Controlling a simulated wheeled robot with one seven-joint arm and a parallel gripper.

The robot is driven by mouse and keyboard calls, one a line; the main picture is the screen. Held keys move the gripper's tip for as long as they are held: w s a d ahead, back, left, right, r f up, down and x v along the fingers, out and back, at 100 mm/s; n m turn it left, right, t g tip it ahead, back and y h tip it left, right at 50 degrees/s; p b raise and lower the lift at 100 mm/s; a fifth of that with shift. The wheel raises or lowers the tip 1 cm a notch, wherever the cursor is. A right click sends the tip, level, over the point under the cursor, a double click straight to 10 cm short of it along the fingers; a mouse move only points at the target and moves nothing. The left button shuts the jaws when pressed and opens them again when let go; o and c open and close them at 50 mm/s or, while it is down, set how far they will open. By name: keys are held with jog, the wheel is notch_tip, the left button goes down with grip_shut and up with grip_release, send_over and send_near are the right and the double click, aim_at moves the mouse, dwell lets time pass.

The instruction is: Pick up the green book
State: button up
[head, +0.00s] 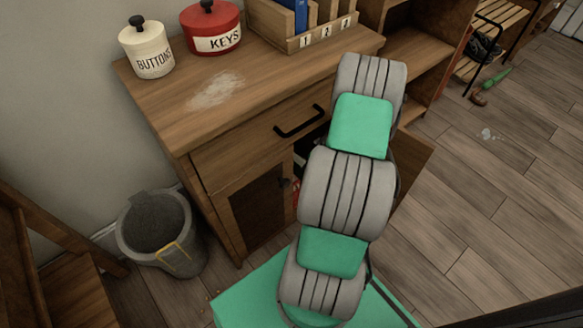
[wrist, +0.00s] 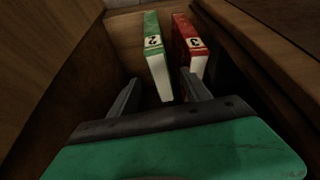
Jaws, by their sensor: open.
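The green book (wrist: 152,32) stands upright in the wrist view, with a white label marked 2 on its spine and its white page edges (wrist: 160,80) facing up. My gripper (wrist: 160,76) is open. One finger shows on each side of the green book's near end, with gaps visible; I cannot tell how deep the fingers reach. The right finger lies between the green book and the red book. In the head view my arm hides the gripper and the green book at the cabinet's open lower compartment.
A red book (wrist: 188,40) marked 3 stands close right of the green book. Wooden walls (wrist: 50,60) enclose both sides. In the head view, the cabinet top (head: 270,75) holds two canisters and a numbered organizer (head: 285,38) with a blue book (head: 300,14). A bin (head: 160,235) stands left.

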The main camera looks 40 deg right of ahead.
jog(key=b, duration=0.4)
send_over(300, 177)
jog(key=s+d, duration=0.2)
notch_tip(300, 177, down, 8)
jog(key=r, duration=0.1)
jog(key=shift+w+f, duration=0.1)
jog(key=shift+w, duration=0.1)
grip_shut()
